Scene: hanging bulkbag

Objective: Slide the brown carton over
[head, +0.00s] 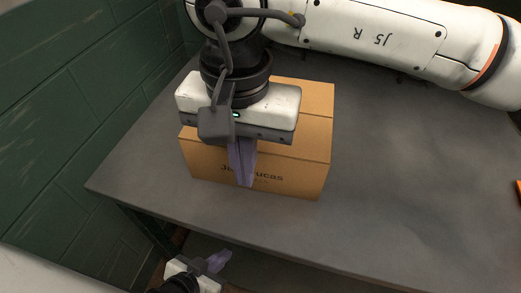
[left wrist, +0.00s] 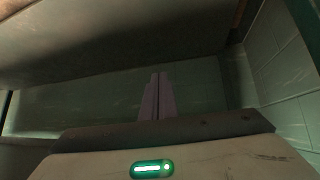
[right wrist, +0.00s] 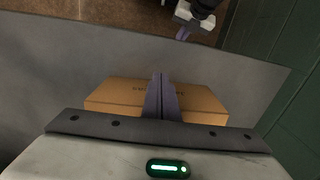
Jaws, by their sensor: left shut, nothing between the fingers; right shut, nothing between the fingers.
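The brown carton (head: 315,140) sits on the grey table near its left end, with dark lettering on its front face. It also shows in the right wrist view (right wrist: 205,102). My right gripper (head: 243,184) is shut and empty, with its fingers pointing down in front of the carton's lettered face and hiding part of the lettering. I cannot tell whether the fingers touch it. In the right wrist view its closed fingers (right wrist: 160,80) overlap the carton. My left gripper (head: 224,256) is shut and empty, low beside the table's front edge; its closed fingers also show in the left wrist view (left wrist: 157,80).
The grey table (head: 420,190) is clear to the right of the carton, apart from an orange object (head: 518,190) at the right picture edge. A green block wall (head: 60,100) stands at the left. My right arm spans above the table's back.

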